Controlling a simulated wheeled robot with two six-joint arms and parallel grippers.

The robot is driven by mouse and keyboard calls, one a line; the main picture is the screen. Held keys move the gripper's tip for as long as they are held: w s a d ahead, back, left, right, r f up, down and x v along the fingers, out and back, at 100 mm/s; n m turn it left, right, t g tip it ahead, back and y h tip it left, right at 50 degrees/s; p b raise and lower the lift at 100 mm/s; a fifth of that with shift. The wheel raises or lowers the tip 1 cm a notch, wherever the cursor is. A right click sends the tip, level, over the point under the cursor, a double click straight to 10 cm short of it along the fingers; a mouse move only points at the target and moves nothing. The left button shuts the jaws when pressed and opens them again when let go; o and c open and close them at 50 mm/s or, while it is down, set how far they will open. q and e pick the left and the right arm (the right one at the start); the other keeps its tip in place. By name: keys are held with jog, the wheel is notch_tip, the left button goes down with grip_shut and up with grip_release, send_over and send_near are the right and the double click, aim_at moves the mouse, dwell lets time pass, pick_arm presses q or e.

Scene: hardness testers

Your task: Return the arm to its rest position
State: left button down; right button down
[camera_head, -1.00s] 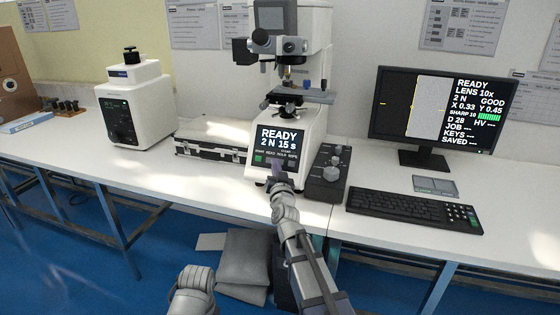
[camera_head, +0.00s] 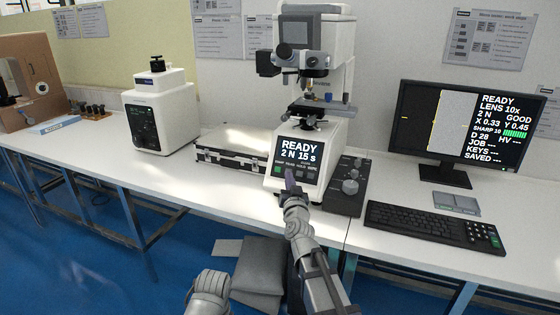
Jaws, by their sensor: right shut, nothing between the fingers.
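My right arm reaches up from the bottom centre. Part of my left arm (camera_head: 209,292) shows at the bottom edge. Its gripper is not in view.
A knob box (camera_head: 347,187) stands close right of the gripper. Beyond it are a keyboard (camera_head: 420,224) and monitor (camera_head: 455,130). A black-and-silver case (camera_head: 231,157) and second tester (camera_head: 160,115) stand left. The bench front (camera_head: 200,185) is clear. A grey cushion-like object (camera_head: 258,268) lies below.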

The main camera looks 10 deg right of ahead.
jog(key=s+a+f+n+g+y, duration=0.2)
jog(key=a+f+n+y, duration=0.15)
jog(key=a, duration=0.25)
jog(key=s+a+f+n+g+y, duration=0.2)
jog(key=a+f+g+y, duration=0.1)
jog(key=a+f, duration=0.3)
jog(key=s+a+f+n+g+h, duration=0.1)
jog(key=s+a+f+g, duration=0.4)
jog(key=s, duration=0.3)
jog(key=s+a+f+n+g, duration=0.2)
jog(key=s+f+g, duration=0.2)
jog(key=s+f, duration=0.35)
jog(key=s+d+f+g+h, duration=0.1)
jog(key=s+d+g+h, duration=0.15)
jog(key=s, duration=0.55)
jog(key=s+d+f+g+h, duration=0.1)
jog(key=s+d+g+h, duration=0.15)
jog(key=s, duration=0.45)
notch_tip(320, 180, up, 16)
jog(key=p, duration=1.7)
jog(key=shift+w+a+r+y, duration=0.2)
jog(key=shift+a+r+y, duration=0.05)
jog(key=shift+a+y, duration=0.15)
jog(key=shift+m, duration=0.25)
